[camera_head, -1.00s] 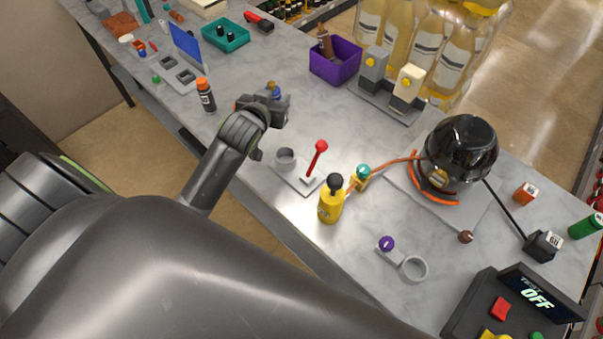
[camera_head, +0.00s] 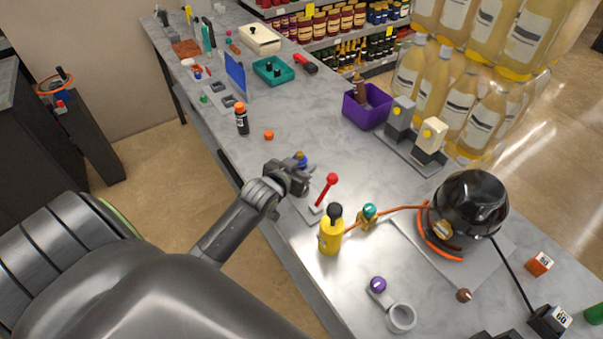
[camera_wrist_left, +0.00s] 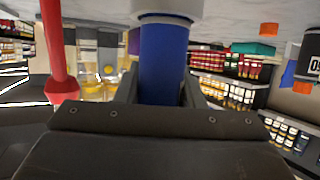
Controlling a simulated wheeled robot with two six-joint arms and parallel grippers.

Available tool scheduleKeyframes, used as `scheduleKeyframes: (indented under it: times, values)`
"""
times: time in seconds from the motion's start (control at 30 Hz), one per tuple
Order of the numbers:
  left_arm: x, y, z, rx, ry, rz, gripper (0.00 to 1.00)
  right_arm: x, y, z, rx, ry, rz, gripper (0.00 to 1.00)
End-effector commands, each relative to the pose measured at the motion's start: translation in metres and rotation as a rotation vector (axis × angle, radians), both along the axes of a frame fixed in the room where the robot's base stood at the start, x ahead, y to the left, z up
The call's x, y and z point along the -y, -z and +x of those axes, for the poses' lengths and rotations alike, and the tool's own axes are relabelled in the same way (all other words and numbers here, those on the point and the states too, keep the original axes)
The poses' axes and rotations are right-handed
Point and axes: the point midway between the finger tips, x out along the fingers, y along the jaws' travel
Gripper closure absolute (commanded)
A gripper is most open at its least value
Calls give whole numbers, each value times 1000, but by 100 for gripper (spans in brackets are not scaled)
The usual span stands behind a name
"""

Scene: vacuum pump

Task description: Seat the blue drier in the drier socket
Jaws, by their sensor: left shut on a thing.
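The blue drier (camera_wrist_left: 163,62) is a blue cylinder held upright between the fingers of my left gripper (camera_head: 301,178). Its top (camera_head: 301,159) shows just above the fingers in the head view. In the left wrist view, which looks upside down, the drier's lower end meets a pale grey round cup (camera_wrist_left: 168,8), which looks like the drier socket. How deep the drier sits in it I cannot tell. In the head view my gripper hides the socket, beside the red lever (camera_head: 327,188). My right gripper is not in view.
The red lever stands close beside my left gripper. A yellow bottle (camera_head: 331,236), teal-topped valve (camera_head: 369,212) and black pump dome (camera_head: 472,202) stand to the right.

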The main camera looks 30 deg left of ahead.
Motion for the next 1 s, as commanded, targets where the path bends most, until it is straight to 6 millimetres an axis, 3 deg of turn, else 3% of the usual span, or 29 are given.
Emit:
scheduleKeyframes:
  times: [0.2, 0.63, 0.67, 0.7, 0.8, 1.0]
  values:
    - [0, 27, -1, -2, -1, -2, 94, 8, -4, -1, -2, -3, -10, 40]
    - [0, 34, 0, 0, 0, 0, 94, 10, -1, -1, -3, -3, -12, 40]
    - [0, 33, -1, -2, -1, 0, 61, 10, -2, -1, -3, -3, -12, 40]
    - [0, 33, -1, -2, -1, 0, 56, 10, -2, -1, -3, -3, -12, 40]
    - [0, 33, -1, -2, -1, 0, 43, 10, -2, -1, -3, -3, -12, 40]
    - [0, 33, -1, -1, -1, 0, 43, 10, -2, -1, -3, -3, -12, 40]
